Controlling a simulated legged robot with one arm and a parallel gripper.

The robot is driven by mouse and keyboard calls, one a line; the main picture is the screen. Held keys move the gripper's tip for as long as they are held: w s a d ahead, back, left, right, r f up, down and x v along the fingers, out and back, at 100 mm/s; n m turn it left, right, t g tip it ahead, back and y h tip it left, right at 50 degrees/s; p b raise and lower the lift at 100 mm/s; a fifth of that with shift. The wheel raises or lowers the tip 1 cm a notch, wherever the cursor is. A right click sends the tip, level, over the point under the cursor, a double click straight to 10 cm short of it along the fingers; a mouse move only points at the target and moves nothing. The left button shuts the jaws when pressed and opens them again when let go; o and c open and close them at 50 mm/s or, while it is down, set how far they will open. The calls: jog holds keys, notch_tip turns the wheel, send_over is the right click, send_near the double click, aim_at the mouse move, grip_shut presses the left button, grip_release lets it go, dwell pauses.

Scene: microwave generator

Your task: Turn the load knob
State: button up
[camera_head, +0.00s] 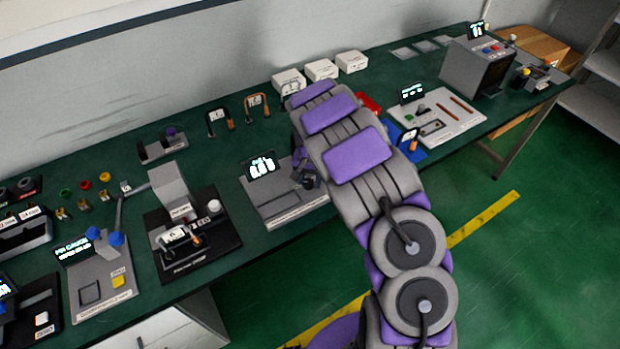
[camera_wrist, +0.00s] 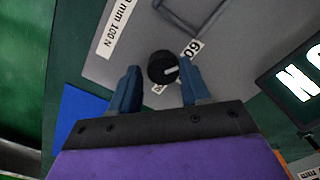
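The load knob (camera_wrist: 162,68), a round black dial with a light pointer line, sits on a grey panel in the wrist view. A white label beside it is partly readable as "60". My gripper (camera_wrist: 159,77) is open, with one blue finger on each side of the knob and visible gaps on both sides. I cannot tell how deep the fingers reach along the knob. In the head view my gripper (camera_head: 305,175) is at the right side of the grey panel (camera_head: 283,206), and I cannot make out the knob there.
A lit display (camera_head: 262,165) stands at the back of this panel, and a display (camera_wrist: 303,82) shows at the right in the wrist view. A black-based press-like device (camera_head: 190,255) stands to the left. A blue mat (camera_head: 408,145) lies to the right on the green bench.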

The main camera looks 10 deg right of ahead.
jog(key=shift+a, duration=0.35)
jog(key=shift+c, duration=1.4)
jog(key=c, duration=0.4)
jog(key=shift+c, duration=0.2)
jog(key=shift+m, duration=0.3)
jog(key=m+p, duration=0.2)
jog(key=m, duration=0.3)
jog(key=shift+r, duration=0.1)
jog(key=m, duration=0.6)
jog(key=shift+w+p, duration=0.1)
jog(key=shift+p, duration=0.25)
jog(key=o, duration=1)
